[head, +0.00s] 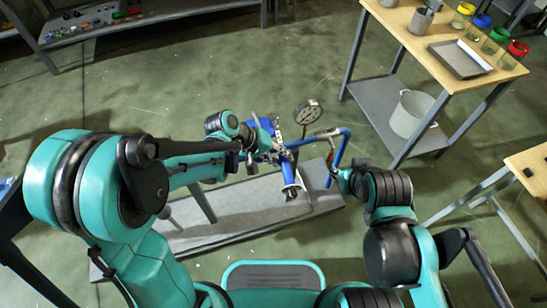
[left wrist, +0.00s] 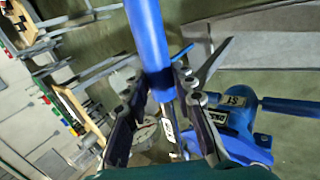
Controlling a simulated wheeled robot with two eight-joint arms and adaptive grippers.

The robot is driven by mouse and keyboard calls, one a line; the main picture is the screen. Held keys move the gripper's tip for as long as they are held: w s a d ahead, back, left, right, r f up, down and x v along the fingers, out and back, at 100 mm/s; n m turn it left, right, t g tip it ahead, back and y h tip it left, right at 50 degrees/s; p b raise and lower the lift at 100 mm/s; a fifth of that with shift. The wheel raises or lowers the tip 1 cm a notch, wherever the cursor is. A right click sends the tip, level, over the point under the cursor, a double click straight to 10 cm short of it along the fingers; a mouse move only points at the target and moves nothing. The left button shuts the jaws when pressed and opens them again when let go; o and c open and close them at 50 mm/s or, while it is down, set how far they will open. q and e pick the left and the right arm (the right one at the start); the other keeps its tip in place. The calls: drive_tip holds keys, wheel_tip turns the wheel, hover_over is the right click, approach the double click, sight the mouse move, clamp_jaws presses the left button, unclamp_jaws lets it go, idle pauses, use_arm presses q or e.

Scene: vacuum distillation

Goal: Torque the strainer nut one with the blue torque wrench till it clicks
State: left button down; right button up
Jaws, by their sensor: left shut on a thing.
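My left gripper (left wrist: 168,95) is shut on the blue torque wrench (left wrist: 150,35) in the left wrist view. The wrench's thick blue handle passes between the fingers, and a thin metal shaft with a white label continues below it. A blue strainer body (left wrist: 238,125) with pale labels lies just right of the fingers. In the head view my left gripper (head: 262,148) is at the blue pipework (head: 318,138), with its fingers small and partly hidden. The strainer nut and the wrench's head cannot be made out. My right gripper (head: 336,172) is beside the right blue pipe; its fingers are unclear.
A round pressure gauge (head: 308,112) stands above the pipework. A long grey base (head: 240,215) lies below it. A wooden table (head: 415,50) with a grey tray and jars stands at the back right, with a pale pot (head: 410,115) on its lower shelf. Open floor lies behind the pipework.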

use_arm(q)
drive_tip(key=w+d+n+t+y, duration=0.3)
drive_tip(key=w+d+n+t, duration=0.2)
drive_tip(key=w+d+n, duration=0.3)
drive_tip(key=d+n, duration=0.2)
drive_tip(key=d, duration=0.2)
drive_tip(key=shift+d+y, duration=0.4)
idle(0.3)
drive_tip(key=shift+s+a+m+g+h, duration=0.3)
drive_tip(key=shift+s+a+m+h, duration=0.3)
drive_tip(key=shift+s+a+m, duration=0.5)
drive_tip(key=shift+s+d, duration=0.1)
drive_tip(key=shift+s+a+m+g+h, duration=0.4)
drive_tip(key=shift+s+a+m+h, duration=0.1)
drive_tip(key=shift+s+a+m, duration=0.5)
